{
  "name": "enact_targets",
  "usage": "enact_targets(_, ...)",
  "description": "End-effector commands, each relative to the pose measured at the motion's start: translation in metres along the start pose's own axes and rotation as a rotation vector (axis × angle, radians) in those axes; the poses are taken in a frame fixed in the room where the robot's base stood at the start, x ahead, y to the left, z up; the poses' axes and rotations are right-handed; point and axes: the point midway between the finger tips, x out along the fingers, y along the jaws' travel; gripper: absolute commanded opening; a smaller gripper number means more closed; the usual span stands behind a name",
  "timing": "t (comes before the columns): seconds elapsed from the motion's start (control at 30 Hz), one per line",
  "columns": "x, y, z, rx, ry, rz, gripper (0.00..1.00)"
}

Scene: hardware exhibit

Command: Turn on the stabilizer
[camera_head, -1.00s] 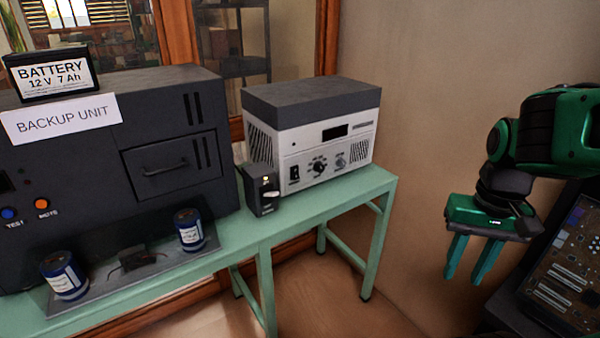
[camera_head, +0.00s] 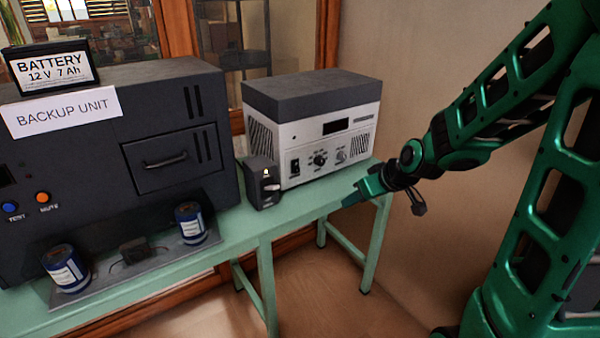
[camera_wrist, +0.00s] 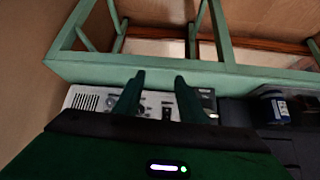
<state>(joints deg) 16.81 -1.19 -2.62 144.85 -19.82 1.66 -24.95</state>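A white-fronted unit with a dark grey top (camera_head: 312,105), likely the stabilizer, stands on the green table (camera_head: 340,190). Its front has a dark display window (camera_head: 335,126), a black rocker switch (camera_head: 295,167) at the lower left and two knobs (camera_head: 320,159). The switch position is too small to tell. My gripper (camera_head: 352,197) is in front of the unit's right side, apart from it, pointing left. In the wrist view its two fingers (camera_wrist: 159,78) are spread with nothing between them. The unit's front (camera_wrist: 152,103) shows behind them, partly hidden.
A small dark box with a switch (camera_head: 262,183) stands against the unit's lower left. The large dark backup unit (camera_head: 130,150) fills the left, with blue cans (camera_head: 190,225) on a plate before it. A battery (camera_head: 50,70) sits on top. Free air lies before the table.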

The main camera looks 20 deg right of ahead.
Motion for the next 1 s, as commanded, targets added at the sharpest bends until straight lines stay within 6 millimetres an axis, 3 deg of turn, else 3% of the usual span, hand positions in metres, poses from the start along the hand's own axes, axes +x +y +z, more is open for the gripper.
enact_targets(0.03, 0.019, -0.009, -0.016, -0.028, 0.065, -0.029, 0.38)
enact_targets(0.1, 0.037, -0.020, -0.041, -0.061, 0.169, -0.056, 0.38)
enact_targets(0.3, 0.063, -0.038, -0.090, -0.078, 0.400, -0.081, 0.38)
enact_targets(0.67, 0.081, -0.043, -0.118, -0.068, 0.506, -0.074, 0.38)
enact_targets(1.0, 0.131, -0.048, -0.146, -0.069, 0.505, -0.073, 0.38)
